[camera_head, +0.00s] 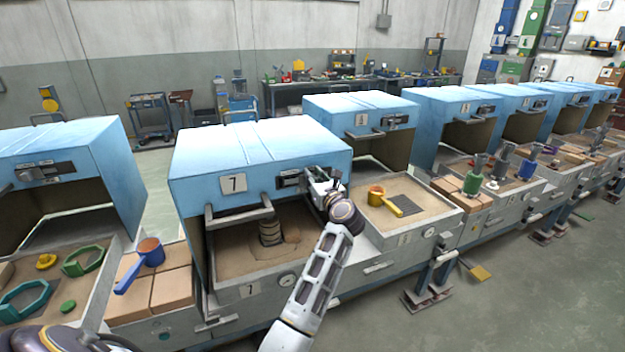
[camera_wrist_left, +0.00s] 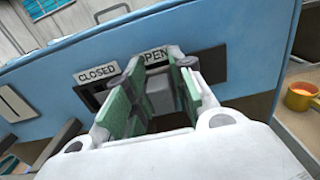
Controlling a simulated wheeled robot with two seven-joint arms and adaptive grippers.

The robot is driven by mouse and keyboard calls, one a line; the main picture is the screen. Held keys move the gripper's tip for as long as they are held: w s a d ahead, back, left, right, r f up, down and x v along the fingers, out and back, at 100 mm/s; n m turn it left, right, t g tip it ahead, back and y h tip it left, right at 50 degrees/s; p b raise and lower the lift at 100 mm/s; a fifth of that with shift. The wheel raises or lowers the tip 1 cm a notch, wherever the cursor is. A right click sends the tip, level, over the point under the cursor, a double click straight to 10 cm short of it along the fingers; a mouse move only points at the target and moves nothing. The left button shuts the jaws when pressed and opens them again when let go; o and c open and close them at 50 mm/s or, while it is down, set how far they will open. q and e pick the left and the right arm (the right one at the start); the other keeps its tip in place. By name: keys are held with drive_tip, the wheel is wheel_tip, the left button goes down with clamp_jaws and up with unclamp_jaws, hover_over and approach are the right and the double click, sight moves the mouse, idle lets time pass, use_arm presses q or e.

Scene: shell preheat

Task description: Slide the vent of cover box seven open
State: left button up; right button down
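Cover box seven (camera_head: 255,160) is a blue hood with a "7" plate on its front, standing over a sand tray. Its vent (camera_head: 290,180) is a dark panel at the front's upper right, partly hidden by my left gripper (camera_head: 315,182). In the left wrist view, the vent carries CLOSED (camera_wrist_left: 97,74) and OPEN (camera_wrist_left: 154,57) labels. The grey vent knob (camera_wrist_left: 160,96) shows beneath the OPEN label, between the green-padded fingers of my left gripper (camera_wrist_left: 158,95). The fingers look apart, with gaps beside the knob; contact is not clear. My right gripper is not in view.
A grey handle bar (camera_head: 240,214) juts from box seven's front. Under the hood stands a dark ribbed stack (camera_head: 270,232) on sand.

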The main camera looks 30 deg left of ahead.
sight(316, 177)
use_arm(q)
drive_tip(key=o, duration=0.3)
drive_tip(key=shift+w+d, duration=0.15)
drive_tip(key=shift+d, duration=0.05)
drive_tip(key=shift+o, duration=0.2)
drive_tip(key=shift+a, duration=0.1)
drive_tip(key=shift+r, duration=5)
